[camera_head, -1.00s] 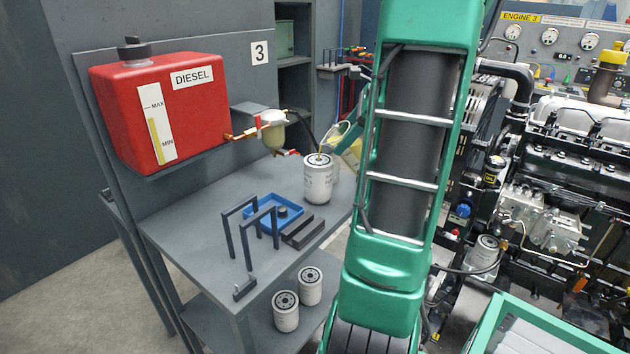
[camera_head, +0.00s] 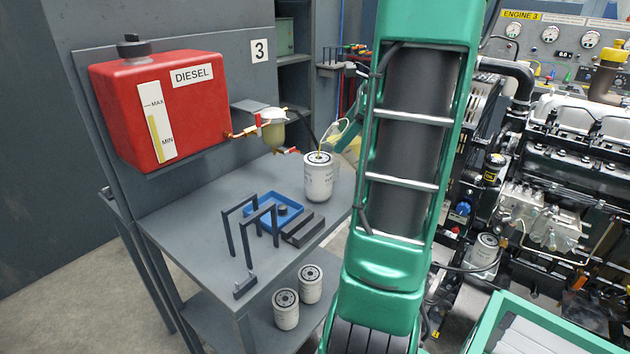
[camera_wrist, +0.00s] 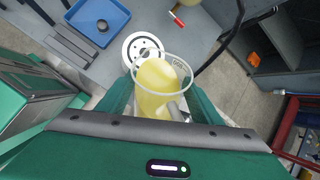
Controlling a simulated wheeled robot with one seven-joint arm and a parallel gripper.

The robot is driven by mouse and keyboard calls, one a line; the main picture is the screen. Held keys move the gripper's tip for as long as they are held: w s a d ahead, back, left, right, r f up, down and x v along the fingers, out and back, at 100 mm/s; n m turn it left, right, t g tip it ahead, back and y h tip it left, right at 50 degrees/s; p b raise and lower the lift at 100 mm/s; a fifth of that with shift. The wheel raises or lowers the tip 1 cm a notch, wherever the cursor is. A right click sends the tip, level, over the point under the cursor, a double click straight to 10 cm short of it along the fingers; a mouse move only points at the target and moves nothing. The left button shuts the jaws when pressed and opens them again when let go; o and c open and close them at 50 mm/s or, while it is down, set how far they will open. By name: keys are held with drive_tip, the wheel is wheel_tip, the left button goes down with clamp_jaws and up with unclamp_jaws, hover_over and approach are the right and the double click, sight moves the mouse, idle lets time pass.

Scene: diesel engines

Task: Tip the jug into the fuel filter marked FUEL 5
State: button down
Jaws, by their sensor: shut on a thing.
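A clear jug (camera_wrist: 176,70) with yellow fuel is in my gripper (camera_wrist: 158,100). In the head view the jug (camera_head: 346,146) is tilted, its rim towards a white fuel filter (camera_head: 318,182), and partly hidden by my arm. A thin yellow streak shows between the jug's lip and the filter's top. The filter stands upright on the grey bench; its print is too small to read. In the wrist view the filter's round top (camera_wrist: 142,46) lies just beyond the jug.
A blue tray (camera_head: 264,221) and dark brackets (camera_head: 240,232) stand on the bench left of the filter. A red diesel tank (camera_head: 150,105) and a fuel bowl (camera_head: 273,135) are above. Two white filters (camera_head: 286,310) sit on the lower shelf. An engine (camera_head: 570,150) is at right.

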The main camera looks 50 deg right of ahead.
drive_tip(key=shift+w+a+r+g+h, duration=0.2)
drive_tip(key=shift+g+h, duration=0.1)
drive_tip(key=shift+h, duration=0.1)
idle(1.5)
drive_tip(key=shift+w+a+f+g+h, duration=0.1)
drive_tip(key=shift+f+g+h, duration=0.3)
drive_tip(key=shift+g+h, duration=0.1)
idle(4.0)
